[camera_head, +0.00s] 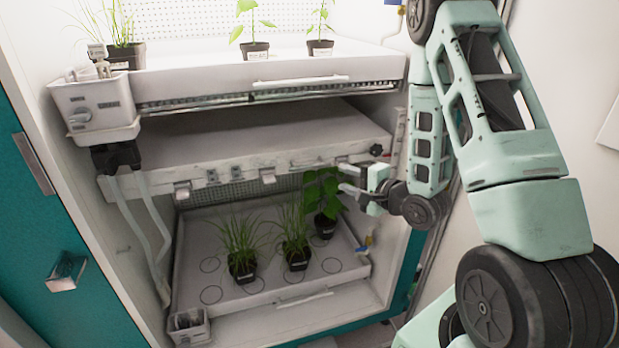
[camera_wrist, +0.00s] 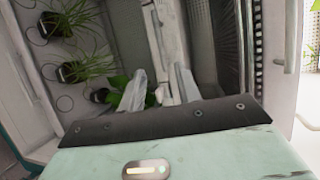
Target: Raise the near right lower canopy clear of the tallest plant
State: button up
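The lower canopy (camera_head: 250,140) is a white panel above the lower tray, with metal tabs along its front edge. Its front edge also shows in the wrist view (camera_wrist: 170,45). Under it stand two grassy plants (camera_head: 240,250) (camera_head: 293,235) and a broad-leaved plant (camera_head: 327,195) at the right, whose top leaves reach about the height of the canopy's lower edge. My gripper (camera_head: 343,178) is near the canopy's right front, in front of the broad leaves. Its fingers are apart; in the wrist view (camera_wrist: 160,92) a small pale part shows between them. I cannot tell whether they touch it.
The upper shelf (camera_head: 290,70) holds several potted plants. A white control box (camera_head: 97,105) with hoses is at the left. The lower tray (camera_head: 210,290) has free spots at its front. A dark knob (camera_head: 376,150) sits at the canopy's right end, close to my gripper.

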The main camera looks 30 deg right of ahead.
aim_at(312, 167)
jog(key=p+x, duration=0.3)
jog(key=x, duration=1.1)
jog(key=shift+w, duration=0.3)
